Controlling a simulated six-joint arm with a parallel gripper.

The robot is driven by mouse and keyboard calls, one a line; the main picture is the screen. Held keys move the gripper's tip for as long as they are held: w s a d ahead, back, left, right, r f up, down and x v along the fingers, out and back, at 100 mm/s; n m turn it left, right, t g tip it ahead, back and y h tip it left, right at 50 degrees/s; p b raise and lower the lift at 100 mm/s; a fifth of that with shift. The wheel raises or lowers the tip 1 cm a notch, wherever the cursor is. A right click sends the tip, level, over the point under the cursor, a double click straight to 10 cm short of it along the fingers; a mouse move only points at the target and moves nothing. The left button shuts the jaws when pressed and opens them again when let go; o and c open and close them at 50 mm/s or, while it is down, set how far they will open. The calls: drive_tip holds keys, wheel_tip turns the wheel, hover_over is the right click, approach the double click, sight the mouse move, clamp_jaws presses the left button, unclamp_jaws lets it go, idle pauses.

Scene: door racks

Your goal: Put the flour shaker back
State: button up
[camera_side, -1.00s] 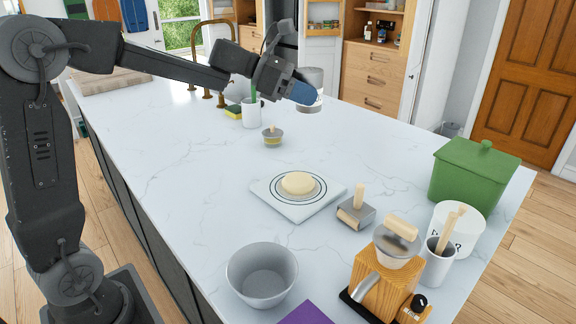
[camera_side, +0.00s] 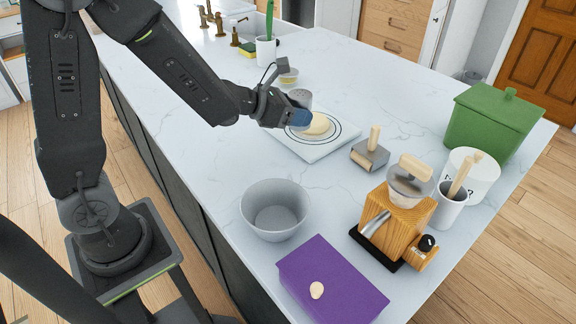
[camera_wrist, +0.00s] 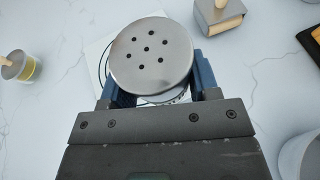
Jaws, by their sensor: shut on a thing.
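The flour shaker (camera_side: 299,97) is a grey cylinder with a perforated metal lid; the wrist view shows the lid (camera_wrist: 150,55) facing the camera, with several small holes. My gripper (camera_side: 297,117) has blue fingers shut around the shaker's body; the fingers also show in the wrist view (camera_wrist: 160,88). In the side view the shaker is at the back left of a round of pale dough (camera_side: 318,124) on a white board with dark rings (camera_side: 325,149). The gripper partly covers the dough and board. The shaker's height above the surface is hard to tell.
A small pot (camera_side: 288,77) stands behind.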

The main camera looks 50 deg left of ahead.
drive_tip(key=shift+s+a+f, duration=0.1)
drive_tip(key=shift+a+f, duration=0.1)
drive_tip(key=shift+a, duration=0.05)
drive_tip(key=a+r+n+y, duration=0.1)
drive_tip(key=a+r, duration=0.1)
drive_tip(key=a, duration=1.1)
drive_tip(key=a+r, duration=0.2)
drive_tip(key=a, duration=1.2)
drive_tip(key=w+d+f, duration=0.2)
drive_tip(key=w, duration=0.1)
drive_tip(key=w+d+f, duration=0.2)
drive_tip(key=w+d, duration=0.1)
drive_tip(key=w+d+f, duration=0.2)
drive_tip(key=w, duration=0.1)
drive_tip(key=shift+w+d+f, duration=0.2)
drive_tip(key=shift+w+f, duration=0.15)
drive_tip(key=shift+f, duration=2)
drive_tip(key=o, duration=0.9)
drive_tip(key=shift+f, duration=0.15)
drive_tip(key=shift+o, duration=0.3)
